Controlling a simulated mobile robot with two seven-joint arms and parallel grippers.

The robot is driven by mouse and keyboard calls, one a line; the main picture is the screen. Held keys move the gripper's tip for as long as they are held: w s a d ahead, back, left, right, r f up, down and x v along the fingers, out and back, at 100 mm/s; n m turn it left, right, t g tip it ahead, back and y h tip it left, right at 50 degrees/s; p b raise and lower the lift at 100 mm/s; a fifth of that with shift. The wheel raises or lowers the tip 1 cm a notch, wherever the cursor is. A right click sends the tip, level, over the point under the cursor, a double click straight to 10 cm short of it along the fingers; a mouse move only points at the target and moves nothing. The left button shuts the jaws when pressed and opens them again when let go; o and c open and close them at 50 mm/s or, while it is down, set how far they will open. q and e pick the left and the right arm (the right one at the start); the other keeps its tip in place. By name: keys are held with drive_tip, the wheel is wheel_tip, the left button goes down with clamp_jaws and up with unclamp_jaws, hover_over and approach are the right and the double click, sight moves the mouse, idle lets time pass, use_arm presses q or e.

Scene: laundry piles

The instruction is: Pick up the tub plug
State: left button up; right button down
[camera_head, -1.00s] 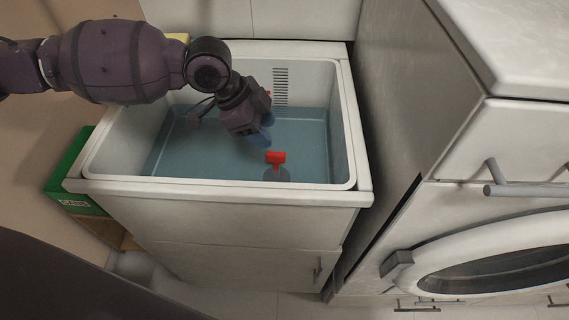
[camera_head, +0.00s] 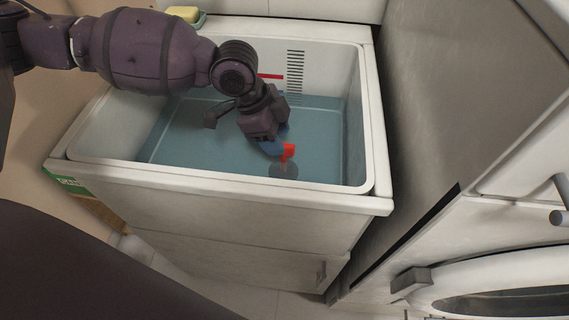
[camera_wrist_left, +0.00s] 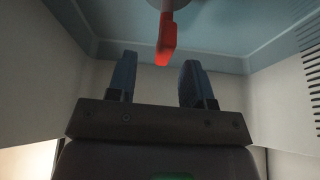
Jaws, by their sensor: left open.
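The tub plug (camera_head: 289,151) has a red handle on a grey round base and sits in the water-filled tub (camera_head: 225,179), near its front wall. My left gripper (camera_head: 276,146) is inside the tub, just left of the red handle in the head view. In the left wrist view the gripper (camera_wrist_left: 157,78) has its two blue fingers apart with nothing between them. The red handle (camera_wrist_left: 166,38) shows beyond the fingertips, roughly in line with the gap. My right gripper is not in view.
The tub walls stand close around my left gripper. A slotted overflow grille (camera_head: 295,70) is on the back wall, with a red strip (camera_head: 270,76) near it. A yellow soap bar (camera_head: 184,13) lies at the back left. A white washing machine (camera_head: 500,240) stands at right.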

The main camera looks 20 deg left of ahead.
sight(283, 159)
use_arm(q)
drive_tip(key=x, duration=0.1)
drive_tip(key=b+x, duration=0.1)
drive_tip(key=x, duration=0.2)
drive_tip(key=shift+w+a+f, duration=0.2)
drive_tip(key=shift+a+f, duration=0.05)
drive_tip(key=shift+f, duration=0.05)
drive_tip(key=shift+d+f+b, duration=0.1)
drive_tip(key=shift+f+b, duration=0.05)
drive_tip(key=shift+b, duration=0.15)
drive_tip(key=shift+c, duration=0.5)
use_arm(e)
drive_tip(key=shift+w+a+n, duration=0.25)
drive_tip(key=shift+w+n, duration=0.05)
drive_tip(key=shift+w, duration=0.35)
use_arm(q)
drive_tip(key=c, duration=0.7)
clamp_jaws()
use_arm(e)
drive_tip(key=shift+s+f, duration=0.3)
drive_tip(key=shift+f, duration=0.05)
